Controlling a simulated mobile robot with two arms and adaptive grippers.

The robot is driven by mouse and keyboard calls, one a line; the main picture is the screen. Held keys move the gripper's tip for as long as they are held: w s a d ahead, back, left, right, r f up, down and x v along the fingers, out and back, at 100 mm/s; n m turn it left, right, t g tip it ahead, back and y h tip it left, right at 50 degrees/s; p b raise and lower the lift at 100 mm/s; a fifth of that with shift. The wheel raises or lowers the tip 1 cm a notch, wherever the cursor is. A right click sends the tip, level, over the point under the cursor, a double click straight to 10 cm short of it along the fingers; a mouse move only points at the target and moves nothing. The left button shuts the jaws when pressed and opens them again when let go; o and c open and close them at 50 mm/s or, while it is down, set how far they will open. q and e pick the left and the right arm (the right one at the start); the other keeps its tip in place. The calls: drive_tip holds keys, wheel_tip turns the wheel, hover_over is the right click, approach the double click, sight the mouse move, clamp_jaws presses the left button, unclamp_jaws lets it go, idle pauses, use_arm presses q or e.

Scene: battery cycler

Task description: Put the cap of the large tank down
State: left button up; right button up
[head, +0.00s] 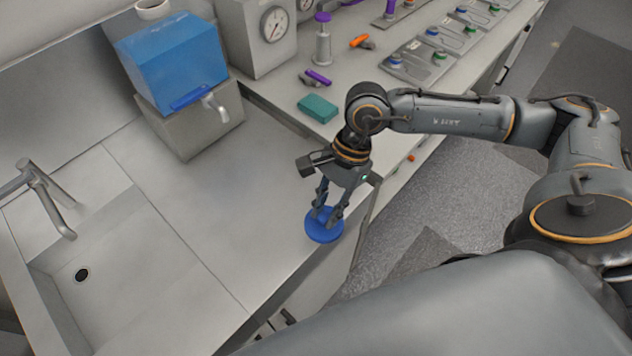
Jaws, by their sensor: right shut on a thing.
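The cap (323,231) is a flat blue disc at the front right edge of the steel counter. My right gripper (326,214) points down at the cap and is shut on its middle. The fingers hide part of the cap. I cannot tell whether the cap touches the counter or is just above it. My left gripper is not in view.
A sink (95,270) with a faucet (45,198) is at the left. The steel counter (190,215) is clear between sink and cap. A teal sponge-like block (318,108), a purple-topped bottle (322,42) and a gauge box (262,38) stand behind my right arm.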

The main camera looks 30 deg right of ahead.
drive_tip(key=m, duration=0.1)
drive_tip(key=d+m+t, duration=0.1)
drive_tip(key=m, duration=0.1)
drive_tip(key=shift+s+d+m+t+p, duration=0.25)
drive_tip(key=shift+s+m+t+p, duration=0.05)
drive_tip(key=shift+s+m+p, duration=0.1)
drive_tip(key=d+r+m+t+h+p, duration=0.2)
drive_tip(key=d+r+m+t, duration=0.25)
drive_tip(key=m, duration=0.75)
drive_tip(key=shift+m+g, duration=0.3)
drive_tip(key=shift+g, duration=0.05)
drive_tip(key=w+f+b, duration=0.3)
drive_tip(key=w, duration=0.1)
drive_tip(key=w+f+b, duration=0.3)
drive_tip(key=w, duration=0.1)
drive_tip(key=w+a+f+b, duration=0.1)
drive_tip(key=w+f+b, duration=0.2)
drive_tip(key=w, duration=0.1)
drive_tip(key=shift+w, duration=0.15)
drive_tip(key=shift+w+a+f, duration=0.1)
drive_tip(key=shift+w+f, duration=0.1)
drive_tip(key=shift+f, duration=0.05)
drive_tip(key=f+p, duration=0.1)
drive_tip(key=f, duration=0.2)
drive_tip(key=shift+w+p, duration=0.2)
drive_tip(key=shift+p, duration=0.2)
drive_tip(key=shift+f, duration=0.25)
